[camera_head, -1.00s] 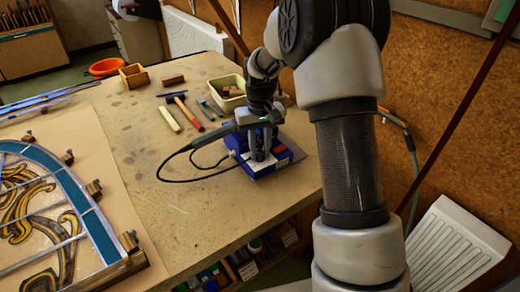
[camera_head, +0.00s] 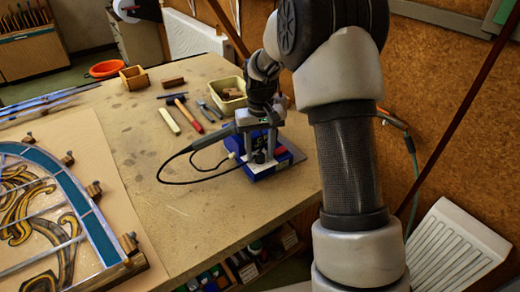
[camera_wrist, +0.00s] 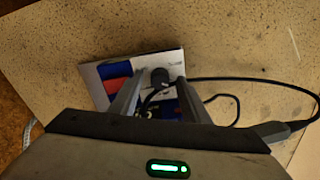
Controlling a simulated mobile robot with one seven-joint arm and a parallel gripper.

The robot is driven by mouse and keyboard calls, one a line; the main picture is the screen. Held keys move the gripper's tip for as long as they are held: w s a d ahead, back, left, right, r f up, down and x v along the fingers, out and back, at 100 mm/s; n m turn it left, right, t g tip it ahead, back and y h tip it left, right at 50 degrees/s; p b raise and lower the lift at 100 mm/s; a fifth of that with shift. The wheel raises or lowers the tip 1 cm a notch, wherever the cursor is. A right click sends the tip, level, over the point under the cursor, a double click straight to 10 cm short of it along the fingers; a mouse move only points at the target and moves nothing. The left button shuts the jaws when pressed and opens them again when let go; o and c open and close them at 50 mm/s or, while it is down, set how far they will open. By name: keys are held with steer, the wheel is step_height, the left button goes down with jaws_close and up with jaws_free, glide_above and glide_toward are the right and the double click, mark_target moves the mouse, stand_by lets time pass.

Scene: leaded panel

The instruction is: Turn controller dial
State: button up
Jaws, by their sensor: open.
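The controller (camera_head: 256,172) is a blue box near the bench's right edge, with a pale plate beside it. I cannot tell whether either finger touches the dial. Red and blue parts of the controller show left of the fingers in the wrist view. My gripper hides part of its face.
A black cable (camera_head: 185,184) loops left of the controller. Behind lie a cream bin (camera_head: 229,104) and several hand tools (camera_head: 187,113). The leaded panel (camera_head: 60,195) lies at left. Bare bench (camera_head: 190,215) separates it from the controller.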

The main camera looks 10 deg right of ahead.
mark_target(260, 155)
step_height(260, 155, up, 17)
steer(key=p, duration=0.1)
steer(key=shift+r, duration=0.2)
steer(key=shift+r, duration=0.1)
steer(key=s+r+t+p, duration=0.2)
steer(key=s+r, duration=0.4)
steer(key=s, duration=0.4)
steer(key=s+r+t+p, duration=0.2)
steer(key=s+r, duration=0.4)
steer(key=s, duration=0.4)
steer(key=s+f+t+p, duration=0.1)
steer(key=s+f, duration=0.1)
steer(key=s, duration=0.6)
steer(key=shift+f+t, duration=0.3)
steer(key=shift+f, duration=0.1)
steer(key=shift+s, duration=0.1)
